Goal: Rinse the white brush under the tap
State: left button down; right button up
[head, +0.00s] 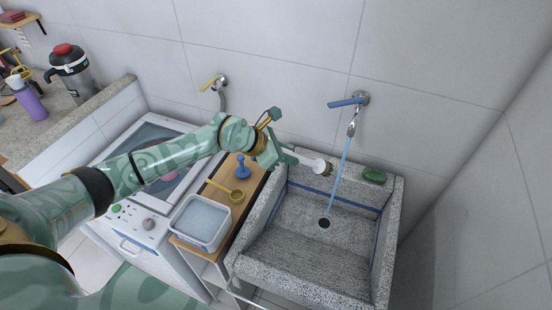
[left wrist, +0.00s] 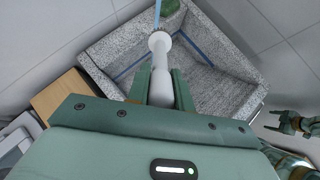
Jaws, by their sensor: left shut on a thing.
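The white brush (head: 318,165) is held by my left gripper (head: 290,158) over the left part of the grey stone sink (head: 300,262). In the left wrist view the brush (left wrist: 161,78) lies between the two green fingers, its head pointing away. The tap (head: 350,101) with a blue handle is on the wall and runs a thin blue water stream (head: 342,165) into the sink. In the head view the brush head is just left of the stream; I cannot tell if they touch. My right gripper (left wrist: 294,123) shows small at the right of the left wrist view; its jaw state is unclear.
A green sponge-like block (head: 375,176) lies on the sink's back rim. Left of the sink, a wooden-topped stand holds a blue tool (head: 242,168), a yellow ladle (head: 236,196) and a white tub (head: 202,222). A white washing machine (head: 130,222) stands further left. The sink basin is open.

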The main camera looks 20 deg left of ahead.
aim_at(309, 160)
pick_arm(q)
jog(key=shift+w+d+f+b, duration=0.25)
jog(key=shift+w+d+b, duration=0.25)
jog(key=shift+w+d, duration=0.3)
jog(key=shift+w+d+f+b, duration=0.2)
jog(key=shift+w+d+b, duration=0.35)
jog(key=shift+w+d, duration=0.25)
jog(key=shift+w+d+f+b, duration=0.25)
jog(key=shift+w+d+b, duration=0.25)
jog(key=shift+w+d, duration=0.25)
jog(key=shift+s+d, duration=0.1)
jog(key=shift+s, duration=0.05)
jog(key=shift+s+d+p, duration=0.35)
jog(key=shift+s+p, duration=0.05)
jog(key=shift+p, duration=0.3)
jog(key=shift+w+a+b, duration=0.45)
jog(key=shift+b, duration=0.05)
